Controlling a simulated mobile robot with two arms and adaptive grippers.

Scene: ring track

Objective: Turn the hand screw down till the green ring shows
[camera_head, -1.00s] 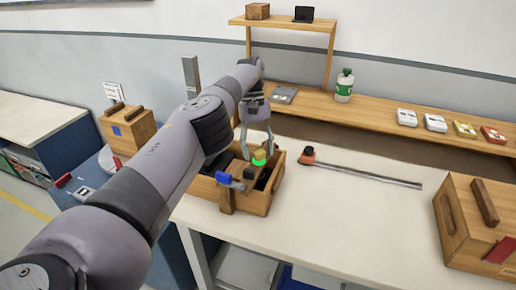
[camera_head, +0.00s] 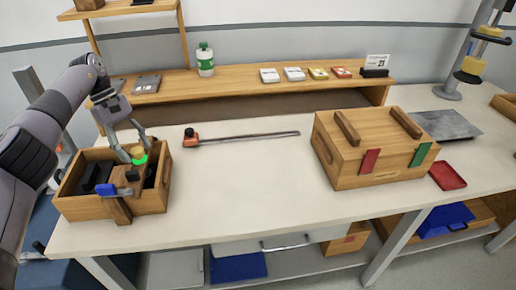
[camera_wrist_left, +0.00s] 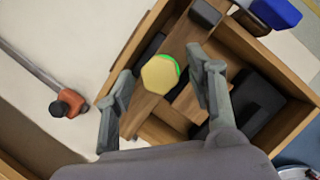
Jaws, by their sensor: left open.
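The hand screw's yellow six-sided knob (camera_head: 138,152) stands on a brown wooden piece in an open wooden crate (camera_head: 90,207) on the left of the table. A bright green ring (camera_head: 140,160) shows at its base in the head view. In the left wrist view, a green crescent (camera_wrist_left: 177,66) peeks out at one side of the yellow knob (camera_wrist_left: 158,74). My left gripper (camera_head: 137,147) is over the crate, its fingers apart on either side of the knob. The left wrist view shows gaps between the knob and both fingers (camera_wrist_left: 159,80). My right gripper is out of view.
A blue-handled part (camera_head: 107,190) sits at the crate's front, and dark blocks lie inside. A long metal bar with an orange end (camera_head: 191,136) lies behind to the right. A lidded wooden box (camera_head: 345,165) stands farther right. The table between is clear.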

